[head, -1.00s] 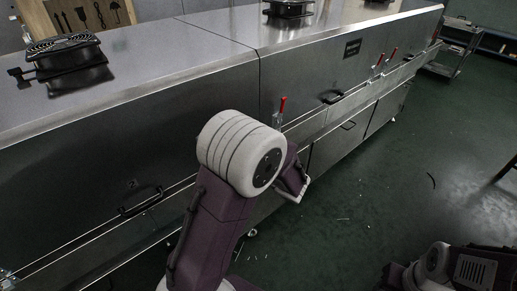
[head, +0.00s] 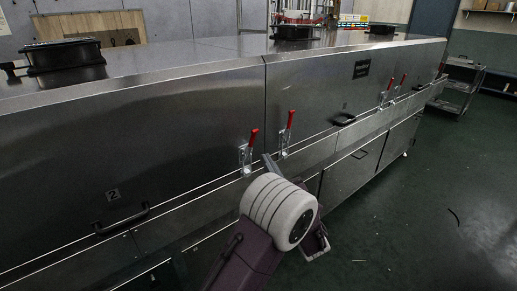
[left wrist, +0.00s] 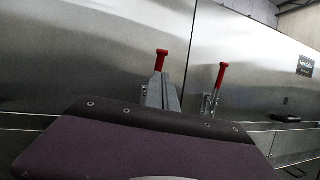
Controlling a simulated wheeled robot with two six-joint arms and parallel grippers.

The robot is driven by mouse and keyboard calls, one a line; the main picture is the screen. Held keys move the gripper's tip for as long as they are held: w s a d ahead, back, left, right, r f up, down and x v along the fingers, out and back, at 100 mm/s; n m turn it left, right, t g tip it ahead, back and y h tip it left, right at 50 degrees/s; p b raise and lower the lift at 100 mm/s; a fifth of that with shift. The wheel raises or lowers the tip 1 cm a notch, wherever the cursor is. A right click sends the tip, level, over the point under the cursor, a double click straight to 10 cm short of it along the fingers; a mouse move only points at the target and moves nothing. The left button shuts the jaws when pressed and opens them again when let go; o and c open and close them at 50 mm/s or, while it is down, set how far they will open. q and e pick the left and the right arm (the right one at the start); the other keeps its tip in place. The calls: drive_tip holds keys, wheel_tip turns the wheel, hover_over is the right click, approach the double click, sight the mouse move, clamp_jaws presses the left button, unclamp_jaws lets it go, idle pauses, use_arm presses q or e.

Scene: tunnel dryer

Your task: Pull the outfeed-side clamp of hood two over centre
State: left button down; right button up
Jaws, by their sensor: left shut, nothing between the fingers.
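The hood at left (head: 180,130) bears a mark that looks like a 2. Near its right end stands a toggle clamp (head: 246,158) with an upright red handle. Across the seam, a similar clamp (head: 284,142) stands on the neighbouring hood, its red handle also upright. My left gripper (head: 268,160) is shut and empty, just right of and below the first clamp's base. In the left wrist view, the shut fingers (left wrist: 164,84) cover most of the first clamp below its red handle (left wrist: 162,60); contact cannot be told. My right gripper is out of view.
Two more red-handled clamps (head: 391,92) stand farther right. Black pull handles (head: 121,218) jut from the hood fronts, and a long ledge runs below them. A cart (head: 461,85) stands at the far right. The green floor (head: 430,190) at right is mostly clear.

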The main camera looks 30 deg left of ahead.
sight(253, 136)
use_arm(q)
drive_tip(key=x, duration=0.6)
drive_tip(key=shift+w+a+b, duration=0.1)
drive_tip(key=shift+a+b, duration=0.1)
drive_tip(key=shift+b, duration=0.15)
drive_tip(key=shift+r, duration=0.1)
drive_tip(key=shift+r+p, duration=0.25)
drive_tip(key=shift+p, duration=0.2)
drive_tip(key=p, duration=0.1)
drive_tip(key=a+r+g+h+p, duration=0.1)
drive_tip(key=p, duration=0.1)
drive_tip(key=shift+w+r, duration=0.1)
drive_tip(key=shift+w, duration=0.1)
drive_tip(key=shift+w+a+r+p, duration=0.1)
drive_tip(key=shift+a+p, duration=0.15)
drive_tip(key=shift+p, duration=0.1)
drive_tip(key=shift+a, duration=0.2)
drive_tip(key=shift+d, duration=0.1)
